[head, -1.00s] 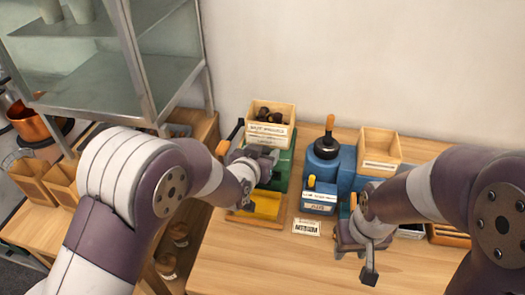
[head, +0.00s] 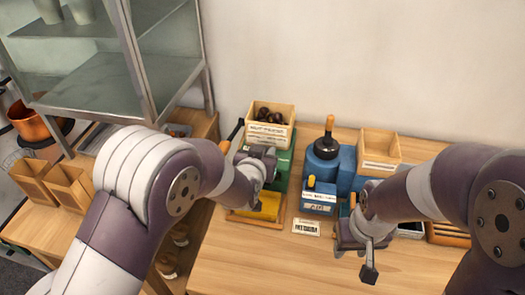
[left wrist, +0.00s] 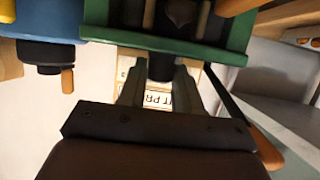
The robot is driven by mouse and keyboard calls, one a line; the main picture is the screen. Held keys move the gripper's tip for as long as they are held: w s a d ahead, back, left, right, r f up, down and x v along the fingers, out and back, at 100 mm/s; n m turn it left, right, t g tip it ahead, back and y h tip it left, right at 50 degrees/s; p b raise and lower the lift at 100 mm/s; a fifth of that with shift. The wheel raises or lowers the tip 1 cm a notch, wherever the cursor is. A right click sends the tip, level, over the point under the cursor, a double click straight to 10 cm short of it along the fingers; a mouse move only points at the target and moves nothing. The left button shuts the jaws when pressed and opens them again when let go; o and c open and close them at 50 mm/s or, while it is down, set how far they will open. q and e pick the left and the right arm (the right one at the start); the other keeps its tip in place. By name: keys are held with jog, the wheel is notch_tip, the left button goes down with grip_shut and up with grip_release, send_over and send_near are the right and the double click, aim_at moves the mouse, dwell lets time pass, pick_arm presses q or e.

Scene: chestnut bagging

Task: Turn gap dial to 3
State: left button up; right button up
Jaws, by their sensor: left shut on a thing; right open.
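The green machine (head: 283,165) carries a wooden hopper (head: 270,128) with dark chestnuts in it. A yellow tray (head: 243,214) lies at its front. My left gripper (head: 266,163) is in front of the green machine and hides part of its face. In the left wrist view my left gripper (left wrist: 160,82) has its fingers shut on a dark knob (left wrist: 160,67) at the green machine's edge, seemingly the gap dial. Its markings and pointer cannot be read. My right gripper (head: 369,262) is open and empty above the table, right of the label card (head: 306,227).
A blue machine (head: 325,172) with an orange-topped handle (head: 329,124) stands right of the green one. An empty wooden box (head: 379,147) is beside it. A metal-framed shelf (head: 150,80) stands at the left. The front of the table (head: 270,265) is clear.

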pick_arm(q)
jog(key=n+y+p, duration=0.4)
jog(key=d+n+y+p, duration=0.1)
jog(key=n+y+p, duration=0.1)
jog(key=p, duration=0.1)
jog(key=shift+r+y, duration=0.2)
jog(key=shift+y, duration=0.2)
jog(key=n+y, duration=0.1)
jog(key=n+g+y+p, duration=0.1)
jog(key=shift+d+f+y+p, duration=0.1)
jog(key=shift+f+y+p, duration=0.05)
jog(key=shift+y+p, duration=0.15)
jog(key=shift+w+d+f+n+g+y, duration=0.1)
jog(key=shift+w+n+g+y, duration=0.05)
jog(key=shift+n+g+y, duration=0.9)
jog(key=shift+n+y, duration=0.35)
jog(key=shift+n, duration=0.1)
jog(key=o, duration=0.9)
jog(key=shift+o, duration=0.7)
jog(key=shift+r+p, duration=0.25)
jog(key=shift+p, duration=0.1)
